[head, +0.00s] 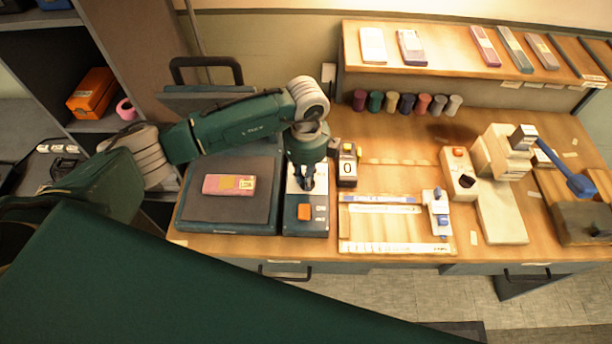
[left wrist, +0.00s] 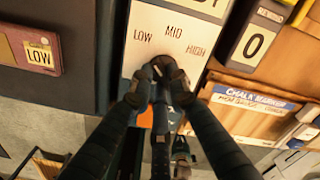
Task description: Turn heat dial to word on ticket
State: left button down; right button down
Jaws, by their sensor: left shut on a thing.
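The heat dial (left wrist: 162,70) is a dark knob on a pale panel (left wrist: 172,14) lettered LOW, MID and HIGH from left to right. My left gripper (head: 308,186) comes down on it from above and is shut on it; the left wrist view shows both fingers (left wrist: 160,84) around the knob. The fingers cover most of the dial, so I cannot tell which word it points to. The ticket is a yellow label reading LOW (left wrist: 40,57) on a pink block (head: 222,184), which lies on the dark plate left of the panel. My right gripper is not in view.
An orange button (head: 304,212) sits at the panel's front. A counter showing 0 (head: 347,165) stands close to its right. A strip lettered CHALK MARKER (left wrist: 255,97) is on the bench beyond. The raised press handle (head: 207,66) stands behind the plate (head: 200,220).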

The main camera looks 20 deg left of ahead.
pick_arm(q)
jog(key=shift+w+r, duration=0.1)
jog(key=shift+r, duration=0.05)
jog(key=c, duration=1.7)
grip_release()
jog(key=shift+o, duration=0.2)
jog(key=shift+r, duration=0.2)
notch_tip(320, 180, up, 12)
jog(key=shift+f, duration=0.2)
